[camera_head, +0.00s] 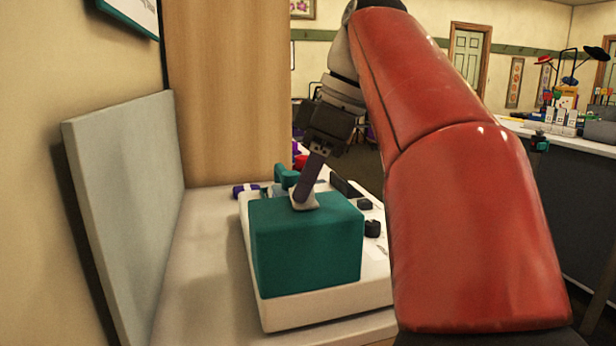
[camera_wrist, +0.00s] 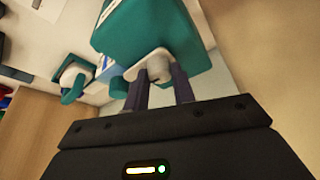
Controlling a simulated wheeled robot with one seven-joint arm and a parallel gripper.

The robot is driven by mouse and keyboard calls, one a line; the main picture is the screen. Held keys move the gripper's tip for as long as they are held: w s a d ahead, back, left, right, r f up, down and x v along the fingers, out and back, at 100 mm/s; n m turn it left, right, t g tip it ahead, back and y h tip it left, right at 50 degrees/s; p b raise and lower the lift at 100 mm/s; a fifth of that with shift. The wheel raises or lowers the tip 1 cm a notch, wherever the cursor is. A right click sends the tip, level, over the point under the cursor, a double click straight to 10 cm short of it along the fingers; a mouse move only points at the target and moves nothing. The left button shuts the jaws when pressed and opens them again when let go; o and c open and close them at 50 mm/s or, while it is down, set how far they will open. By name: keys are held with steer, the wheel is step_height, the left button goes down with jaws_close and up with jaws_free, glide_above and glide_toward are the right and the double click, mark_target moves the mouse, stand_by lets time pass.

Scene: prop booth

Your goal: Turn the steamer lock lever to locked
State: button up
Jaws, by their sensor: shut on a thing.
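The steamer is a teal box (camera_head: 305,250) on a white base (camera_head: 325,312), standing on the counter. It also fills the upper middle of the wrist view (camera_wrist: 160,30). A pale grey-white piece, which I take as the lock lever (camera_head: 304,205), sits at the top of the teal box. In the wrist view the lever (camera_wrist: 155,67) shows as a pale rounded knob against the box. My gripper (camera_head: 305,196) comes down from above, with its two dark fingers (camera_wrist: 162,82) around the lever, shut on it. The fingers partly cover it, and any lock markings cannot be read.
A teal handle-like part (camera_head: 286,177) and dark knobs (camera_head: 372,228) are on the white base behind and beside the box. A grey panel (camera_head: 125,190) and wooden post (camera_head: 228,95) stand to the left. My red arm hides much of the right side.

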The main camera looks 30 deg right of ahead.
steer(key=shift+n, duration=0.4)
steer(key=o, duration=1)
